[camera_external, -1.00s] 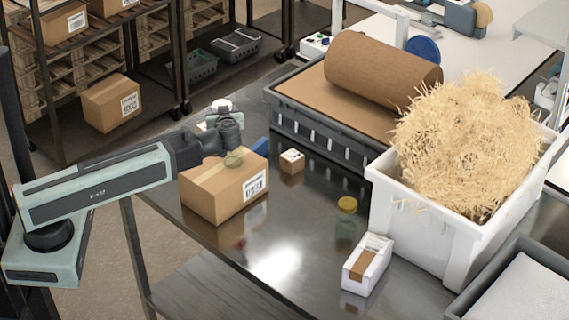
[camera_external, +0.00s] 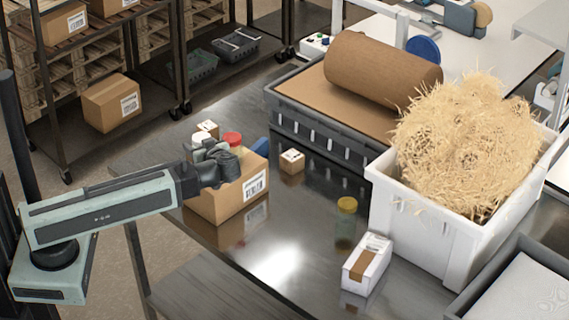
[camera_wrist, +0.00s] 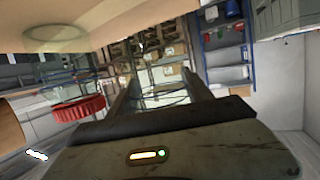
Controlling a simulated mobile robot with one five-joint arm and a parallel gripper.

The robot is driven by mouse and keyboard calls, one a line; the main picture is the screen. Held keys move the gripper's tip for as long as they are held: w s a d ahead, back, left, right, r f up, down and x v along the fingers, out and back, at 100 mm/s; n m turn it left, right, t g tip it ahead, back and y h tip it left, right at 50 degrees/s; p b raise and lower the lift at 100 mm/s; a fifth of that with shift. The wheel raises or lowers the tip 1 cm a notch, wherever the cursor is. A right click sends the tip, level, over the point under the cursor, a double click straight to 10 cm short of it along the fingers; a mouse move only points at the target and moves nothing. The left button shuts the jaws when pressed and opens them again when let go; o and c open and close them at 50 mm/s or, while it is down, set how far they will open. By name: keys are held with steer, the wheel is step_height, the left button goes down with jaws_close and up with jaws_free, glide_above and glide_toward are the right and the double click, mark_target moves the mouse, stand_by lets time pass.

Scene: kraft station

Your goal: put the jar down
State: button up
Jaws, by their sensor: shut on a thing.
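My gripper (camera_external: 226,163) is low over the left part of the metal table, at the top of a cardboard box (camera_external: 228,200). It is shut on a clear glass jar (camera_wrist: 165,97), seen between the fingers in the wrist view. In the external view the gripper hides most of this jar; a pale rounded part shows just behind it. I cannot tell whether its base touches anything. Another jar, with a red lid (camera_external: 232,139), stands beside the gripper, its body mostly hidden; its red lid (camera_wrist: 78,110) shows left of the fingers in the wrist view.
A small box (camera_external: 292,161), a yellow-lidded jar (camera_external: 346,206) and a white box (camera_external: 367,264) stand to the right on the table. A white crate (camera_external: 415,235) of straw is at the right. The table's front middle is clear.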

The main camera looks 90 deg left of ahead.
step_height(320, 180, down, 4)
steer(key=b, duration=0.3)
steer(key=shift+f+b, duration=0.1)
steer(key=shift+b, duration=0.25)
steer(key=shift+r, duration=0.3)
steer(key=shift+f, duration=0.25)
steer(key=o, duration=1.5)
steer(key=shift+r, duration=0.1)
